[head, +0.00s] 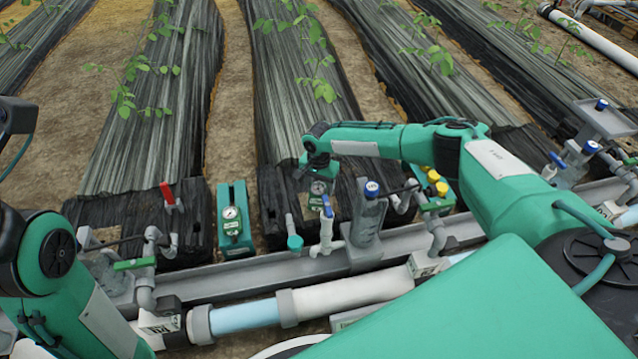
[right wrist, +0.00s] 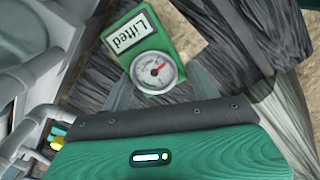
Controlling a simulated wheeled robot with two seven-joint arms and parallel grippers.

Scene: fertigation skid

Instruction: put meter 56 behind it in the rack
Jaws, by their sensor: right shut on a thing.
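My right gripper (head: 319,176) is shut on a green meter (head: 317,202) with a round white dial, held over the black-covered bed behind the pipes. In the right wrist view the held meter (right wrist: 172,40) shows a red needle and a white label reading "Lifted", between the fingers. I can read no number 56 on either, and I cannot make out a rack for certain. My left gripper is out of view.
A grey rail (head: 214,283) with pipes runs across the front. A red-handled valve (head: 168,195) stands at left. A blue-handled valve (head: 327,208) and a grey post (head: 368,218) stand close to the held meter. Yellow knobs (head: 436,182) lie under my right arm.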

